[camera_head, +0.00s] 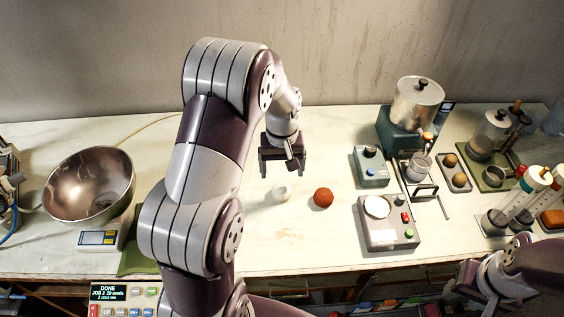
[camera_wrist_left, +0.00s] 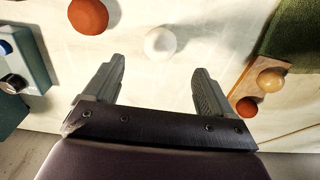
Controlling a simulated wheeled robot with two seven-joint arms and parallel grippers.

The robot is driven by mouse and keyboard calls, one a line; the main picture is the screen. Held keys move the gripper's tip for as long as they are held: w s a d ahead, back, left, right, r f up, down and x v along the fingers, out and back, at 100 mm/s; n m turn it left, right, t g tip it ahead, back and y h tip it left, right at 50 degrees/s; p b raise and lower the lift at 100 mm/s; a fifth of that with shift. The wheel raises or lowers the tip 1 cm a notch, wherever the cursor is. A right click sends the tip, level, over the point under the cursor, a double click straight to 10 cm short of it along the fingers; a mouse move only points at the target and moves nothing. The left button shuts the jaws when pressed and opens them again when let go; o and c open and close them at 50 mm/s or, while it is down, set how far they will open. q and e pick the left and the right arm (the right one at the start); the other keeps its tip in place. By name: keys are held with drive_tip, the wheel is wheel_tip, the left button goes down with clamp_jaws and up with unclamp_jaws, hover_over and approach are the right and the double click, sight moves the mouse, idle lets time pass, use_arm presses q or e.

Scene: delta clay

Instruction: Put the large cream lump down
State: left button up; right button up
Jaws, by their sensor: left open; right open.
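The large cream lump (camera_head: 281,193) rests on the pale worktop, left of an orange-red lump (camera_head: 323,197). In the left wrist view the cream lump (camera_wrist_left: 160,43) lies just beyond the fingertips, centred between them and touching neither. My left gripper (camera_head: 283,168) is open and empty, behind the cream lump in the head view; its two fingers (camera_wrist_left: 158,72) are spread apart in the wrist view. My right gripper (camera_head: 478,281) is at the lower right, open and far from the lumps.
A steel bowl (camera_head: 88,184) stands on a scale (camera_head: 101,237) at the left. Right of the lumps are a control box (camera_head: 390,236), a small blue-green box (camera_head: 370,170) and a metal pot (camera_head: 417,103). A wooden tray (camera_wrist_left: 262,66) with small lumps shows in the wrist view.

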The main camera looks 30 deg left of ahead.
use_arm(q)
drive_tip(key=s+d+r+m, duration=0.2)
drive_tip(key=s+d+m, duration=0.1)
drive_tip(key=s, duration=0.3)
drive_tip(key=s+d+r+m+t, duration=0.1)
drive_tip(key=s+d+m, duration=0.2)
drive_tip(key=s+d, duration=0.2)
drive_tip(key=shift+s+r+m, duration=0.3)
drive_tip(key=shift+s+r, duration=0.05)
drive_tip(key=shift+s, duration=0.9)
drive_tip(key=shift+s+d, duration=0.1)
drive_tip(key=shift+s, duration=0.05)
